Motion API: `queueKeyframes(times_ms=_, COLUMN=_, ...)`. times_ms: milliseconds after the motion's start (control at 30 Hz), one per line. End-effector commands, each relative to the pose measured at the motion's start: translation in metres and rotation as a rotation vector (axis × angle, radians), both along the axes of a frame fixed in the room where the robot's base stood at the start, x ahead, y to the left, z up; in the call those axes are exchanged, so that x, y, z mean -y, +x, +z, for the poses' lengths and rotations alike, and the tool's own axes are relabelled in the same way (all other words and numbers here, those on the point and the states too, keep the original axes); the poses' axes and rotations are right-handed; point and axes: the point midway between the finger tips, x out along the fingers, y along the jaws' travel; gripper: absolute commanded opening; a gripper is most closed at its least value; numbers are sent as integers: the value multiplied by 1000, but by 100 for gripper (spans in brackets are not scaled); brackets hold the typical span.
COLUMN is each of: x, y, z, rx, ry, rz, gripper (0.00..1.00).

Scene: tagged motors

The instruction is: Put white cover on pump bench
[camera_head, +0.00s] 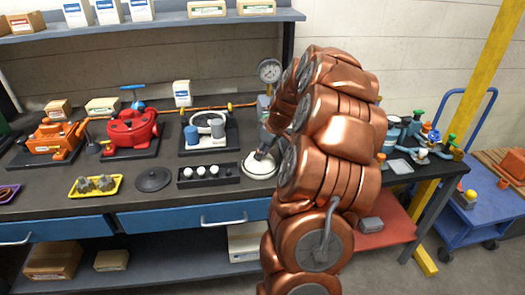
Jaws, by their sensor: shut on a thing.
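The white cover (252,171) is a round white disc at the right of the black tray, on or just above the dark bench top (125,202); I cannot tell whether it touches the bench. My gripper (263,156) is shut on the white cover from above, its fingers partly hidden by my copper-coloured arm. On the bench, a pump unit with a white ring (218,117) and grey-blue cylinders stands on a black base behind the tray.
A red pump (131,128) and an orange motor (50,139) stand at left. A dark round cover (153,180), a yellow tray (80,193) and a black tray with white balls (196,178) lie in front. Valves and jars (428,135) crowd the right.

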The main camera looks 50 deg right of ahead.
Motion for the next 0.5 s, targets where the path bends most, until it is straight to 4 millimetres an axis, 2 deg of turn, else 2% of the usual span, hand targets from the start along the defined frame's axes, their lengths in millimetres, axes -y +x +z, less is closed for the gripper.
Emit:
queueKeyframes(times_ms=133, x=0, y=0, z=-3, rx=1, ry=-1, rz=0, gripper=0)
queueKeyframes(times_ms=167, x=0, y=0, z=-3, rx=1, ry=-1, rz=0, gripper=30)
queueKeyframes(times_ms=400, x=0, y=0, z=-2, rx=0, ry=-1, rz=0, gripper=54)
queueKeyframes(times_ms=500, x=0, y=0, z=-3, rx=0, ry=-1, rz=0, gripper=54)
